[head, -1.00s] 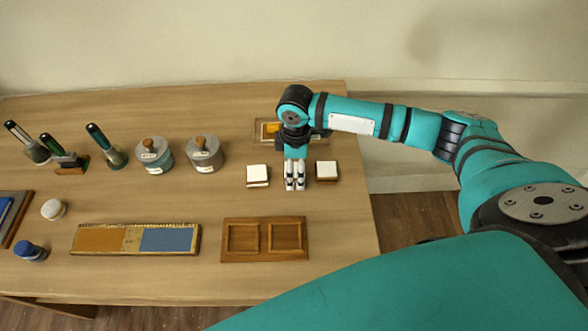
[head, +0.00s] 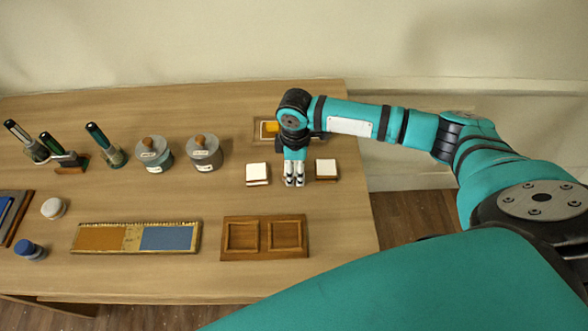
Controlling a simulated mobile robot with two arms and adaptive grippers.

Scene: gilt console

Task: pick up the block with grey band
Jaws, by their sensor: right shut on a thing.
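My right gripper (head: 294,181) points down between two white-topped blocks near the back right of the table. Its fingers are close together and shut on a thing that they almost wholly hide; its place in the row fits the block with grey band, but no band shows. One white-topped block (head: 257,173) stands to the left of the fingers, with a reddish-brown lower edge. The other white-topped block (head: 326,168) stands to the right, with a brown lower edge. Both are apart from the gripper. My left gripper is not in view.
Behind the gripper lies a small framed tray (head: 258,130), partly hidden. A wooden two-compartment tray (head: 264,253) lies in front, left of it an orange-and-blue panel (head: 166,239). Two lidded jars (head: 155,155) (head: 205,154) stand left. The table's right edge is close.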

